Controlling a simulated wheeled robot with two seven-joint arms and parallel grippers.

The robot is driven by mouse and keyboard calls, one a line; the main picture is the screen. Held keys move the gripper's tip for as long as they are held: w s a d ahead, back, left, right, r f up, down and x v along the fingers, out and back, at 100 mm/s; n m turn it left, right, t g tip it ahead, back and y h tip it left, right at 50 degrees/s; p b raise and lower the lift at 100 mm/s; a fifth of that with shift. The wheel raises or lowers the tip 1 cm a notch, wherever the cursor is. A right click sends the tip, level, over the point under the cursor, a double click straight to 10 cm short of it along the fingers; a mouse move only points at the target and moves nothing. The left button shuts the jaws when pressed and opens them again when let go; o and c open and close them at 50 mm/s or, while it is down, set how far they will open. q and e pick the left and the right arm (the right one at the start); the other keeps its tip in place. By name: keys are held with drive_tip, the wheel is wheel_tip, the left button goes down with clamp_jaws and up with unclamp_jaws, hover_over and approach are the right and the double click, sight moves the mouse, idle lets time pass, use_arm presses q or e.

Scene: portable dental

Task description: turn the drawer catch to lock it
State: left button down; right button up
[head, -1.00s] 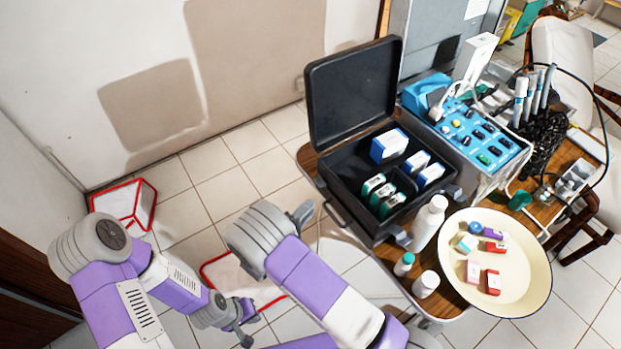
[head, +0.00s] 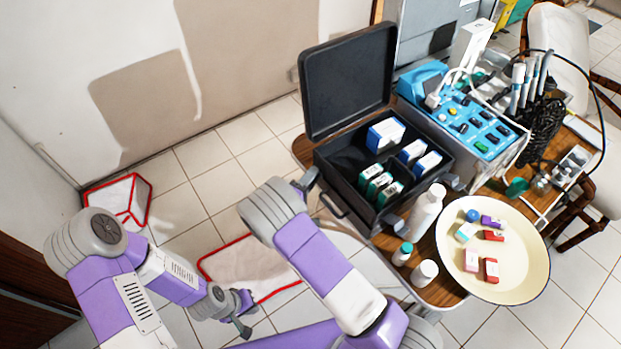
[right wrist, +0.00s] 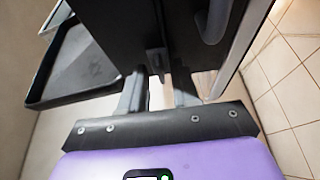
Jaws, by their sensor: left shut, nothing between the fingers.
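My right gripper (head: 308,182) is beside the left end of the open black case (head: 345,200) in the head view. In the right wrist view its two fingers (right wrist: 159,92) are apart and point at a dark upright face. A small dark block (right wrist: 155,61), which looks like a catch, is on that face just ahead of the gap between them. I cannot tell whether they touch it or which way it is turned. A curved handle (right wrist: 212,24) is to its right. My left gripper (head: 243,325) is shut and empty, low over the floor, far from the case.
The case's lid (head: 347,80) stands open and small boxes (head: 385,134) are inside. White bottles (head: 425,212) and a cream basin (head: 518,262) stand close by on the wooden table. A blue dental unit (head: 470,120) is behind.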

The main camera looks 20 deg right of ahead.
clamp_jaws()
drive_tip(key=shift+r+n, duration=0.1)
drive_tip(key=shift+n, duration=0.2)
drive_tip(key=shift+w+a+r+n+g+y+p, duration=0.15)
drive_tip(key=shift+n+g+p, duration=1)
drive_tip(key=shift+n, duration=1)
drive_tip(key=shift+w+d+r+n+g+y+p, duration=0.15)
drive_tip(key=shift+n+g+p, duration=1)
drive_tip(key=shift+n, duration=0.95)
drive_tip(key=shift+w+a+r+n+g+y+p, duration=0.15)
drive_tip(key=shift+n+g+p, duration=0.7)
drive_tip(key=shift+n+g, duration=0.95)
drive_tip(key=shift+f+n+t, duration=0.1)
drive_tip(key=shift+n+t, duration=0.3)
drive_tip(key=shift+n, duration=0.05)
drive_tip(key=shift+o, duration=0.5)
unclamp_jaws()
